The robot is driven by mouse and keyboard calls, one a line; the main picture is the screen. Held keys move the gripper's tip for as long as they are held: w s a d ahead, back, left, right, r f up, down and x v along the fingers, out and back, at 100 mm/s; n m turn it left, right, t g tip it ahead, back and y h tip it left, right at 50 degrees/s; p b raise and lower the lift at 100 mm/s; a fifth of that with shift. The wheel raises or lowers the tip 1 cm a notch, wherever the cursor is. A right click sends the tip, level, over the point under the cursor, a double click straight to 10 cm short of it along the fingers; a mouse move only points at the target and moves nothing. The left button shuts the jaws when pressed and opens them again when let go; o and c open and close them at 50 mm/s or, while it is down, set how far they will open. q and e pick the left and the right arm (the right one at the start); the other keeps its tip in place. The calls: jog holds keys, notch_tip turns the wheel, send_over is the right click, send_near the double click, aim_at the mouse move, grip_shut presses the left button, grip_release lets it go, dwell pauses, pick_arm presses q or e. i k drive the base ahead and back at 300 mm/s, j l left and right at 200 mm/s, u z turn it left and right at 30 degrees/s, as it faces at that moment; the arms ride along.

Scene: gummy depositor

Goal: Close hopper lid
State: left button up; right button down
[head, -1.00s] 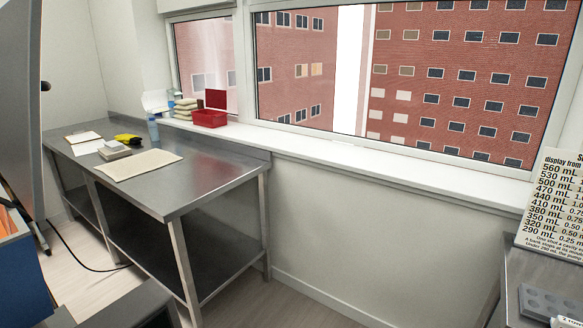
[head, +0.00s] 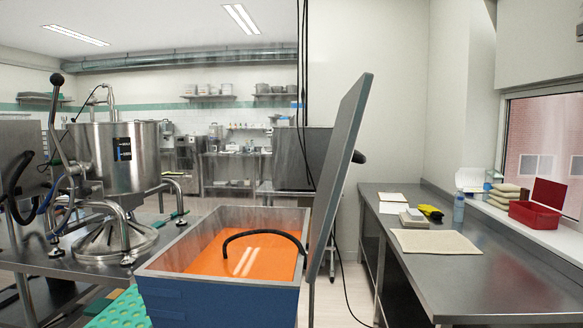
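An open blue box (head: 215,302) with a grey rim, apparently the hopper, stands at the lower middle. Orange material (head: 215,262) shows inside it, with a black curved bar or hose (head: 262,236) across it. A tall grey panel (head: 337,165), apparently the lid, stands nearly upright at the box's right side, leaning a little to the right. A dark knob or handle (head: 358,157) sticks out from its right face. The hinge is not clear to see. Neither of my grippers is in view.
A steel pot machine (head: 118,160) with a lever stands on a steel table at left. A green dimpled mat (head: 122,308) lies beside the box. A steel table (head: 480,285) with papers, a bottle and a mat is at right, with floor between it and the panel.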

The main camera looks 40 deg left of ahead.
aim_at(341, 151)
jog(key=i+l+u, duration=0.1)
jog(key=u, duration=0.3)
jog(key=i+l+u, duration=0.15)
jog(key=u, duration=0.25)
jog(key=i+l+u, duration=0.1)
jog(key=l+u, duration=0.25)
jog(key=i+l+u, duration=0.25)
jog(key=u, duration=0.2)
